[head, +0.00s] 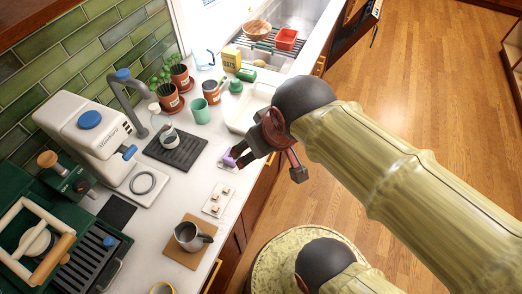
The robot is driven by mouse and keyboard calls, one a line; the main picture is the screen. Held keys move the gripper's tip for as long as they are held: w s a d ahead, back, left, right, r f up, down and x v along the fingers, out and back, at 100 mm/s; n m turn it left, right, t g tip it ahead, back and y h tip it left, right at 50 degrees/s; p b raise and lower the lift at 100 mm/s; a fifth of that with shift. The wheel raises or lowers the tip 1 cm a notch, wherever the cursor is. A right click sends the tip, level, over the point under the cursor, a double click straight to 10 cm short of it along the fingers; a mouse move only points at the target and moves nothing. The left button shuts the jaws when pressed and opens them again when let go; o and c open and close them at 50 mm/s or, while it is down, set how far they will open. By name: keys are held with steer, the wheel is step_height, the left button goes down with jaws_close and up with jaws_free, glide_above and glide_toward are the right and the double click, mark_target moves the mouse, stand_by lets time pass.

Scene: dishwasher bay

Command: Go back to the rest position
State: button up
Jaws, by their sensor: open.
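My gripper (268,164) is open over the front edge of the white counter (205,185). One finger reaches over the counter and the other hangs over the counter's front side. A small purple object (229,160) lies on the counter by the left fingertip. I cannot tell whether they touch. Nothing shows between the fingers.
A steel jug (188,235) stands on a brown board. A white coffee machine (92,130) and a green machine (22,192) stand left. Potted plants, cups and a white tray (246,117) are further back, by a sink. Wooden floor (400,90) is clear right.

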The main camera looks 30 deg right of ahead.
steer(key=shift+s, duration=0.7)
step_height(320, 180, down, 4)
steer(key=b, duration=0.4)
steer(key=shift+f+b, duration=0.25)
steer(key=shift+b, duration=0.1)
